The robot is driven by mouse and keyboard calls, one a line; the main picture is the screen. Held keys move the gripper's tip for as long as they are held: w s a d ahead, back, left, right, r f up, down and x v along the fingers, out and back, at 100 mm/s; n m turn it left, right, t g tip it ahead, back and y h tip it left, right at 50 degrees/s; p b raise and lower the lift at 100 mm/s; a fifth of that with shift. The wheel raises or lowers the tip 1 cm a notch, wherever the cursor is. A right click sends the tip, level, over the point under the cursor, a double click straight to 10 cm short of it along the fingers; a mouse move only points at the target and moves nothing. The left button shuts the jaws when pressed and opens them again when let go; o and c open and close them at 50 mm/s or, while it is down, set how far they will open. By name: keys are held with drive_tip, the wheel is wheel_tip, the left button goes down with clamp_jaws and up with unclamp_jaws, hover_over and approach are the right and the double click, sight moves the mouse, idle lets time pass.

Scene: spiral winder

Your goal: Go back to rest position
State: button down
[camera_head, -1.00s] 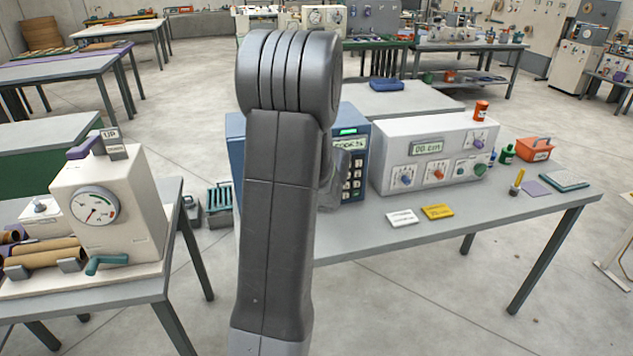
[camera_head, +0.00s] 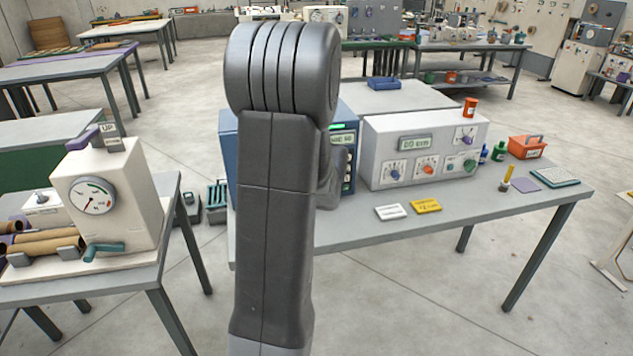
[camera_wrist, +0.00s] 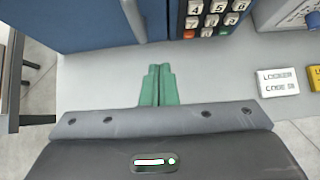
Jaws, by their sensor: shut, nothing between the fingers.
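My gripper (camera_wrist: 158,87) shows in the wrist view with its two green fingers together and nothing between them. It is over the grey table (camera_wrist: 120,80), in front of the blue locker box (camera_wrist: 80,22) with its keypad (camera_wrist: 212,16). In the head view my dark grey arm stands upright in the middle and hides my gripper and much of the blue locker box (camera_head: 228,150).
On the grey table (camera_head: 340,228) are a white control box (camera_head: 425,150), a white card (camera_head: 391,211), a yellow card (camera_head: 426,206) and an orange bin (camera_head: 527,147). A cream machine with a dial (camera_head: 105,195) stands on the left table. Floor shows between the tables.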

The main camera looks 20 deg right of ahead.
drive_tip(key=p+v, duration=0.2)
drive_tip(key=v, duration=0.5)
drive_tip(key=shift+s+d+r, duration=0.2)
drive_tip(key=shift+d+r, duration=0.05)
drive_tip(key=shift+d, duration=0.15)
